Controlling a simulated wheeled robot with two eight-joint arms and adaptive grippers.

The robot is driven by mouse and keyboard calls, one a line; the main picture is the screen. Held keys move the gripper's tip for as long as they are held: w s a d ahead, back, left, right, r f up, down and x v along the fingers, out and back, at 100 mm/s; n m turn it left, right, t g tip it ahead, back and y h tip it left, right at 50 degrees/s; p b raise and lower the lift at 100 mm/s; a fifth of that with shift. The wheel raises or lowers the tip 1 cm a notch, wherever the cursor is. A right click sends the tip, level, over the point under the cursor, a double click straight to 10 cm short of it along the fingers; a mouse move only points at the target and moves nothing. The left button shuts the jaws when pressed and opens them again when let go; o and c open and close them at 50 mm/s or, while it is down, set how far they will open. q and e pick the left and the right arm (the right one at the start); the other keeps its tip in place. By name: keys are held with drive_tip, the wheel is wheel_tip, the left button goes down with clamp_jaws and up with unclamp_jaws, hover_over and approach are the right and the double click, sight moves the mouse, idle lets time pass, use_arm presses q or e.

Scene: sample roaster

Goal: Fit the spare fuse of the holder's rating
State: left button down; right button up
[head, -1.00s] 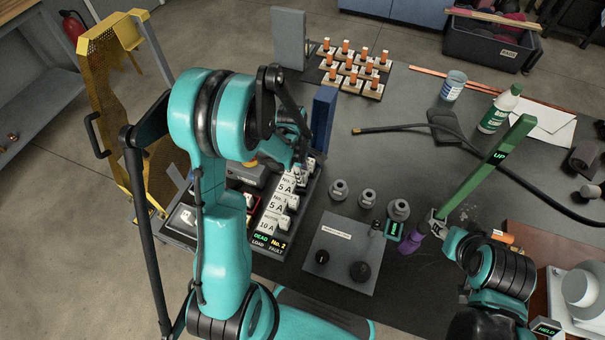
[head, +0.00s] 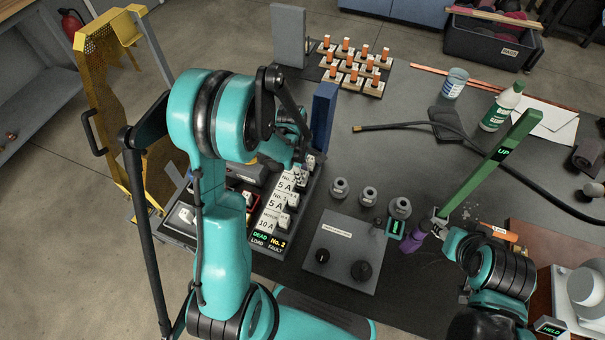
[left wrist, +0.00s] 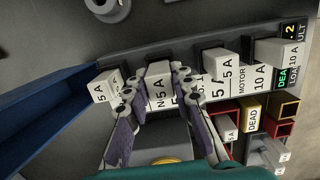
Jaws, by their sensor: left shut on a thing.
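My left gripper (left wrist: 158,98) is shut on a white fuse carrier (left wrist: 159,74) marked 5 A, in a row of white carriers on the fuse panel. The carrier stands at its place in the row; whether it is fully seated I cannot tell. Beside it are another 5 A carrier (left wrist: 218,68) and a MOTOR 10 A carrier (left wrist: 272,62). In the head view the panel's display (head: 268,240) reads DEAD, No. 2, LOAD, FAULT.
A blue upright plate (head: 323,118) stands close behind my left gripper. A grey box with two black knobs (head: 342,250) and three grey round pieces (head: 369,196) are right of the panel. A black hose (head: 400,127), cup (head: 454,83) and bottle (head: 502,107) lie farther back.

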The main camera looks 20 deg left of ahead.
use_arm(q)
drive_tip(key=shift+f+b, duration=0.8)
drive_tip(key=shift+f, duration=0.15)
drive_tip(key=c, duration=1.2)
unclamp_jaws()
drive_tip(key=r, duration=0.4)
drive_tip(key=a+r, duration=0.1)
drive_tip(key=r, duration=0.7)
drive_tip(key=shift+a, duration=0.2)
drive_tip(key=shift+s, duration=0.1)
